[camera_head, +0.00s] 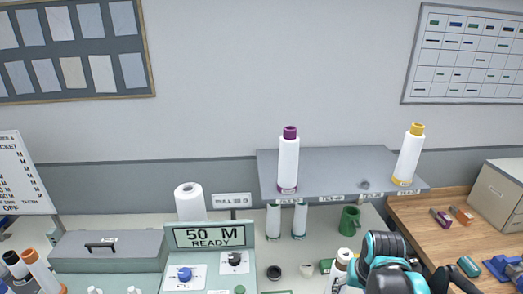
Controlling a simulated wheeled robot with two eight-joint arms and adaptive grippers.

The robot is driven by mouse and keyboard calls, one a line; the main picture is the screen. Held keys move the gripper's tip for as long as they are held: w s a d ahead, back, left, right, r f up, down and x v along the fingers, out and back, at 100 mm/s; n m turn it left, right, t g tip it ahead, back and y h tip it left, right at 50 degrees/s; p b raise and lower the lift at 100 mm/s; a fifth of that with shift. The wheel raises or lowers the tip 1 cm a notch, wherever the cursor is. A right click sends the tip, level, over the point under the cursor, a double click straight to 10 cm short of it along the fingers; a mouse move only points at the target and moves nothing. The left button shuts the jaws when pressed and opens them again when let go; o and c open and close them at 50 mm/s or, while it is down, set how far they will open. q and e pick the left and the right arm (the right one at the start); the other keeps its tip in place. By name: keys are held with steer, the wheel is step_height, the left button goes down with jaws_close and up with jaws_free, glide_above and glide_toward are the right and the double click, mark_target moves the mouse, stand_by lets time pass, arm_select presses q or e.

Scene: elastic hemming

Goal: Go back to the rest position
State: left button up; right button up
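A teal and black part of my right arm (385,263) comes up from the bottom edge, right of centre. Dark curved parts (448,278) show just to its right, over the wooden table. I cannot make out a pair of fingertips there, nor whether they hold anything. My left gripper and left arm are not in view.
A grey shelf (330,170) carries a purple-capped bottle (288,160) and a yellow-capped bottle (408,157). A green mug (349,220) stands below. A wooden table (430,225) with tools is right.

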steer(key=s+a+f+n+t+b, duration=0.1)
steer(key=s+a+f+t+b, duration=0.1)
steer(key=f+b, duration=0.5)
steer(key=s+a+f+n+t+b, duration=0.2)
steer(key=s+a+f+b, duration=0.2)
steer(key=f+b, duration=0.4)
steer(key=shift+s+a+f+t, duration=0.15)
steer(key=shift+s+f+t, duration=0.3)
steer(key=shift+f, duration=0.2)
